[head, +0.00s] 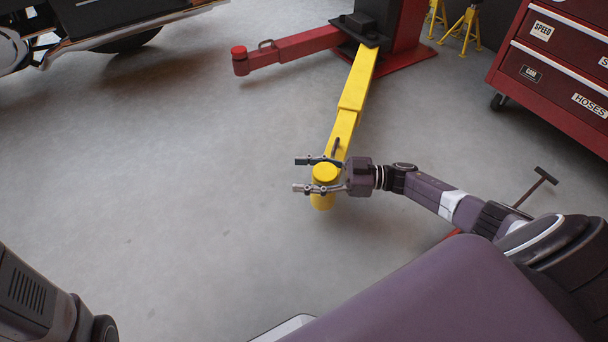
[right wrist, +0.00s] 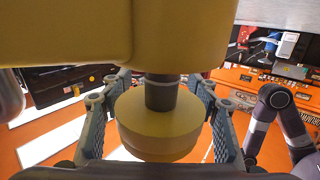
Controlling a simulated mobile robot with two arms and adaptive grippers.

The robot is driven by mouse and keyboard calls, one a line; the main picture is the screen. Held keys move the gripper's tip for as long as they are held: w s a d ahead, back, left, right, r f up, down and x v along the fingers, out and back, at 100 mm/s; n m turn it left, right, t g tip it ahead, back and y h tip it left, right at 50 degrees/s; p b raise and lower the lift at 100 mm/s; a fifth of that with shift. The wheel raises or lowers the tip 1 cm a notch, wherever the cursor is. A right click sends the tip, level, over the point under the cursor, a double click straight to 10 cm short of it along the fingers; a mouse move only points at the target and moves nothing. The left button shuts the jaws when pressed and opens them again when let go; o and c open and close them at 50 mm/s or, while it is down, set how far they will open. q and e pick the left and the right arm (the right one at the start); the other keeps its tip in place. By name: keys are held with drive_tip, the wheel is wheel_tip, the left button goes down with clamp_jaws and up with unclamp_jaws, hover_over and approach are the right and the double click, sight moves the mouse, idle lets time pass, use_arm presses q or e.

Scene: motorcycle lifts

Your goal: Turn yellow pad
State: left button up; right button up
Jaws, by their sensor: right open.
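The yellow pad (head: 325,170) is a round disc at the near end of the yellow lift arm (head: 358,90). My right gripper (head: 299,175) reaches in from the right with one finger on each side of the pad. It is open; contact with the pad cannot be told. In the right wrist view the pad (right wrist: 158,125) sits between the two fingers. A dark stem (right wrist: 161,93) joins it to the yellow arm end (right wrist: 190,35). My left gripper is out of view.
A red lift arm (head: 305,46) extends left from the lift post (head: 408,35). A red tool chest (head: 553,65) stands at upper right, with yellow stands (head: 465,25) behind. A vehicle (head: 120,25) is at upper left. The grey floor at left is clear.

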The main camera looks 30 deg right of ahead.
drive_tip(key=shift+c, duration=0.4)
drive_tip(key=c, duration=1.2)
